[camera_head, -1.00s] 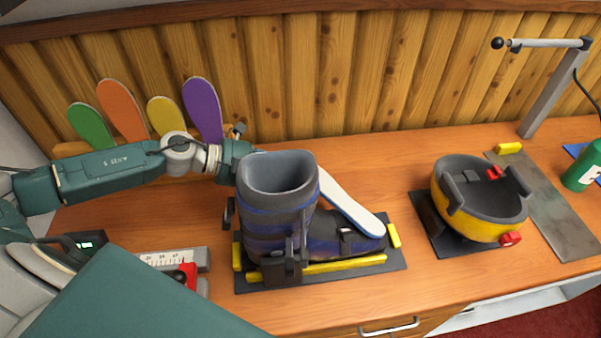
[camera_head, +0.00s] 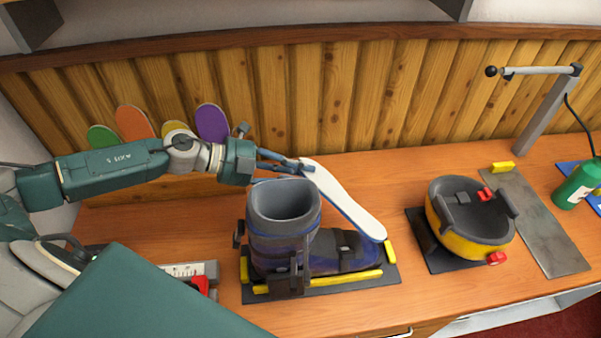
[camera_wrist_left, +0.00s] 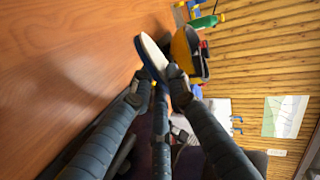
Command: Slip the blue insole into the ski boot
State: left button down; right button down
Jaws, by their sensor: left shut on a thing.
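The ski boot (camera_head: 285,232) stands upright, grey and purple-blue, its open cuff facing up, toe to the right. My left gripper (camera_head: 305,169) is shut on one end of the insole (camera_head: 346,208), white on the face I see with a blue edge. It holds the insole above and behind the boot, slanting down right towards the toe. The insole is outside the cuff. In the left wrist view the fingers (camera_wrist_left: 157,82) pinch the insole (camera_wrist_left: 153,54). My right gripper is not in view.
The boot sits on a dark plate (camera_head: 345,287) with yellow blocks. Green, orange, yellow and purple insoles (camera_head: 212,124) stand at the back left, partly hidden by my arm. A yellow-black bowl-like fixture (camera_head: 465,238) and a green bottle (camera_head: 577,184) are at the right.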

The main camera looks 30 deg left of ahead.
pick_arm(q)
notch_tip(320, 180, up, 6)
jog(key=p, duration=0.4)
jog(key=shift+p, duration=0.35)
jog(key=shift+f, duration=0.1)
